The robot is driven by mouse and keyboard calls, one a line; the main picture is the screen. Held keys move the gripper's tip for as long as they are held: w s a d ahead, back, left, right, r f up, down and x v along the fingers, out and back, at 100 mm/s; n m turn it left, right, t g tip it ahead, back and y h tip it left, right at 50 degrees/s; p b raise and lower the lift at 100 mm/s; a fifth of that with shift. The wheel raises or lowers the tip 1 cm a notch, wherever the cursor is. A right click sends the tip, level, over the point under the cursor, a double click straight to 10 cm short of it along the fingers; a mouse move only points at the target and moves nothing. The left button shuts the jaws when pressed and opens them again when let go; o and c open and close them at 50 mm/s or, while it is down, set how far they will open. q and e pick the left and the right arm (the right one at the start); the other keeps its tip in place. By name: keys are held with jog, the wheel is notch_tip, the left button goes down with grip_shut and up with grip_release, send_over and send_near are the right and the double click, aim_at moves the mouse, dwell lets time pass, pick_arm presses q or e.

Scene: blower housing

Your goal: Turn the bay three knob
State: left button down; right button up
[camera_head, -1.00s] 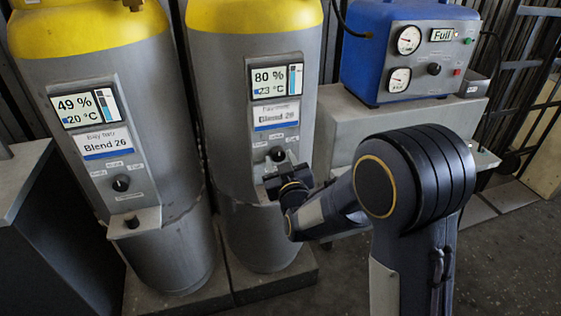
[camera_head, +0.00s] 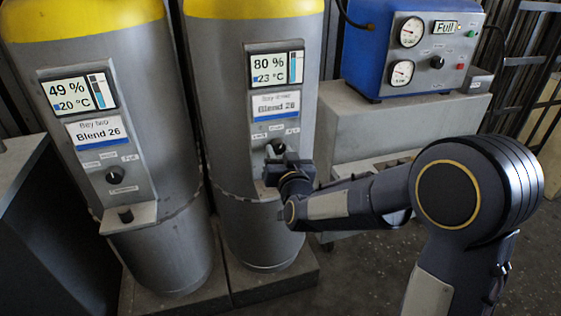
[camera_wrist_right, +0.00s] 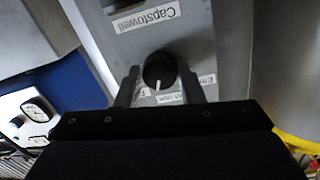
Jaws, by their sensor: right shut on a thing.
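The bay three knob (camera_head: 275,147) is a dark round knob low on the panel of the right-hand yellow-topped cylinder (camera_head: 224,110). The knob's white pointer mark shows between the fingers. Small labels beside it are partly hidden. My left gripper is out of view.
The bay two cylinder (camera_head: 85,60) stands to the left with its own knob (camera_head: 115,175) and a small ledge (camera_head: 128,217). A blue gauge box (camera_head: 415,50) sits on a grey block (camera_head: 365,120) at the right. A grey cabinet (camera_head: 40,225) is at the far left.

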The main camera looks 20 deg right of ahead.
jog(key=m+b, duration=0.3)
jog(key=m, duration=0.1)
jog(key=shift+f+b, duration=0.15)
jog(key=shift+b, duration=0.15)
jog(key=shift+m+b, duration=1)
jog(key=shift+m, duration=0.6)
jog(key=shift+r, duration=0.2)
jog(key=o, duration=1)
